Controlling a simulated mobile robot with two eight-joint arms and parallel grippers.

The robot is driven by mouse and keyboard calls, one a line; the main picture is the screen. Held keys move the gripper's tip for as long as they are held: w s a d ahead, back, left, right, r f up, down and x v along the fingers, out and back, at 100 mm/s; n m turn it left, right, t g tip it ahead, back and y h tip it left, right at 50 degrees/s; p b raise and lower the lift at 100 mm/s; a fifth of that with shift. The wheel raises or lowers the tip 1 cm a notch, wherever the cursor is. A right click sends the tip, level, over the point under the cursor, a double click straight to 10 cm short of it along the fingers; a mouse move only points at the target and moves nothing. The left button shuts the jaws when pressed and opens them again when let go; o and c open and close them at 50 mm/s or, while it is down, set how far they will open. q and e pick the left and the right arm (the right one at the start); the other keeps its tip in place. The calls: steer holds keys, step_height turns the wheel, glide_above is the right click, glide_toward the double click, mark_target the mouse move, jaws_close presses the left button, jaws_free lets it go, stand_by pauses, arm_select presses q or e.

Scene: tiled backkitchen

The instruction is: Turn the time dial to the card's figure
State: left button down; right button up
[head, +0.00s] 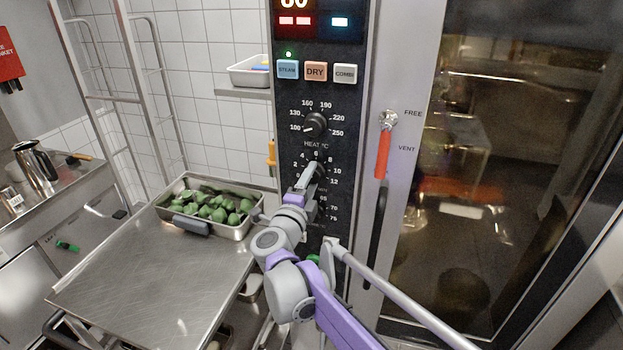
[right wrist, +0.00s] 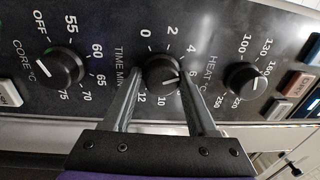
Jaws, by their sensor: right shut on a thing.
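The time dial (right wrist: 163,75) is a round black knob on the oven's dark control panel (head: 345,110), with figures around it. My right gripper (right wrist: 163,85) has its two fingers on either side of the knob and is shut on it. A white mark on the knob points to the right in the right wrist view, roughly towards the 6 to 8 side; the finger beside it hides the exact figure. In the head view my right gripper (head: 312,176) covers most of the dial. I see no card in either view. My left gripper is not in view.
The heat dial (head: 316,124) is just above the time dial, and the core dial (right wrist: 60,68) is on its other side. The red-handled lever (head: 383,152) and glass oven door (head: 480,200) are to the right. A tray of green vegetables (head: 246,229) stands on the steel table (head: 150,285).

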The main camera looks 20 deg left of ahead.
steer(key=m, duration=0.4)
steer(key=m+h+p, duration=0.1)
steer(key=m, duration=0.3)
steer(key=m+p, duration=0.1)
steer(key=m, duration=0.4)
steer(key=shift+r+g, duration=0.3)
steer(key=shift+r, duration=0.05)
steer(key=shift+h, duration=0.3)
steer(key=o, duration=1.3)
steer(key=shift+f, duration=0.1)
